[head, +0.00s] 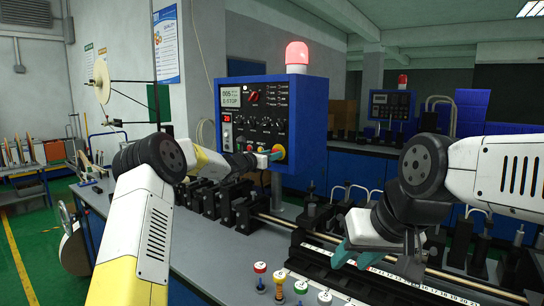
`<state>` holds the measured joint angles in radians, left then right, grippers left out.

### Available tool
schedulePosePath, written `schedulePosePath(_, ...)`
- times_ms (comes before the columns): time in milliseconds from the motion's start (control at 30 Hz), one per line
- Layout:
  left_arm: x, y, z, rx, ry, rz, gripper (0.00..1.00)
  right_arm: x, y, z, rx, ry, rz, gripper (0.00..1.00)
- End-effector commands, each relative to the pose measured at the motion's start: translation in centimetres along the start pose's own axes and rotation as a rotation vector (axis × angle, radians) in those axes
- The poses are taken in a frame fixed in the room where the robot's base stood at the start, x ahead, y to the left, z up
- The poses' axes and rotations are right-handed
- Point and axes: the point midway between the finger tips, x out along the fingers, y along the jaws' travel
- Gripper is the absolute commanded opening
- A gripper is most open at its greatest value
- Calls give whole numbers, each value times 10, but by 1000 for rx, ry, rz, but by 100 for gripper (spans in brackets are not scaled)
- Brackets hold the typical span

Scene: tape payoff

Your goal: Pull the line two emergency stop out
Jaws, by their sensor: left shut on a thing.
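The near blue control box (314,120) stands at the back of the bench. Its small screen (231,96) reads E-STOP. The emergency stop (279,150), red on a yellow surround, is at the lower right of its dark front panel. My right gripper (346,252) hangs low over the rail at the right, away from the box. Its teal fingers are partly hidden, so its opening is unclear.
A red beacon (297,53) tops the box. Black clamps and a long rail with a ruler strip (395,279) line the bench. Several colour-topped posts (260,268) stand at the front. A second control box (391,106) stands further back. The left bench surface (200,235) is clear.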

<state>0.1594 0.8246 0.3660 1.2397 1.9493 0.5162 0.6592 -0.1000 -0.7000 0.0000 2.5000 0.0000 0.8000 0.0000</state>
Motion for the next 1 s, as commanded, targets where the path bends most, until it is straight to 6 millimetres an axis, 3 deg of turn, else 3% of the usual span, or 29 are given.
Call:
schedulePosePath(767, -6, 0, 0, 0, 0, 0, 0, 0, 0, 0, 0, 0, 0, 36)
schedulePosePath(800, -6, 0, 0, 0, 0, 0, 38, 0, 0, 0, 0, 0, 0, 36)
schedulePosePath(900, -6, 0, 0, 0, 0, 0, 58, 0, 0, 0, 0, 0, 0, 36)
schedulePosePath(1000, -6, 0, 0, 0, 0, 0, 59, 0, 0, 0, 0, 0, 0, 36)
